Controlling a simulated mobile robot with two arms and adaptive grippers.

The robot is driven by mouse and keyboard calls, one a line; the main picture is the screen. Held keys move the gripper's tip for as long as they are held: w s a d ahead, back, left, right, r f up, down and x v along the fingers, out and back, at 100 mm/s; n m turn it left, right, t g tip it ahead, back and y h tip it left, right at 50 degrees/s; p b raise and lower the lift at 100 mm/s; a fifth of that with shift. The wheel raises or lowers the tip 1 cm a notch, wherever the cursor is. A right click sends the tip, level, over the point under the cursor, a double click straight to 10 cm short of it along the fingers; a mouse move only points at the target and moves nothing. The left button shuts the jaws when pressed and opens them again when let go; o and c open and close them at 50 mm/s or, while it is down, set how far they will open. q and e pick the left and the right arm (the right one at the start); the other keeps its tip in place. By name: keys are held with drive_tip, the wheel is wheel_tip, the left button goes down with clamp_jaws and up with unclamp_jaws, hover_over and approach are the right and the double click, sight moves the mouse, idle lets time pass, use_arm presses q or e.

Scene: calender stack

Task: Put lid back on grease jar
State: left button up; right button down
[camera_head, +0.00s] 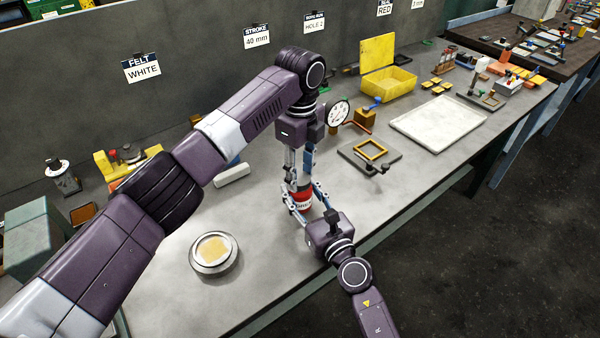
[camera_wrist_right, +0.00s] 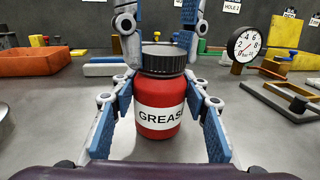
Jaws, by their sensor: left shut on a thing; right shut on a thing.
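The red grease jar (camera_head: 302,200) stands upright on the grey bench, and its white GREASE label shows in the right wrist view (camera_wrist_right: 160,120). A black ribbed lid (camera_wrist_right: 164,58) is on the jar's mouth, level as far as I can see; whether it is fully threaded I cannot tell. My left gripper (camera_head: 299,182) comes down from above, its fingers (camera_wrist_right: 160,52) shut on the lid from both sides. My right gripper (camera_head: 304,206) comes from the bench's front and is shut around the jar's body, with a blue-padded finger on each side.
A round metal dish (camera_head: 214,268) with a yellowish centre lies left of the jar, near the front edge. A dial gauge (camera_head: 338,112), a dark plate with an orange frame (camera_head: 370,150) and a white tray (camera_head: 438,122) are to the right. A yellow box (camera_head: 388,84) is behind.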

use_arm(q)
drive_tip(key=o, duration=1.3)
drive_tip(key=shift+o, duration=0.2)
wheel_tip(320, 180, up, 12)
use_arm(e)
drive_tip(key=c, duration=1)
unclamp_jaws()
drive_tip(key=shift+c, duration=0.2)
drive_tip(key=v, duration=1.2)
drive_tip(key=shift+d, duration=0.1)
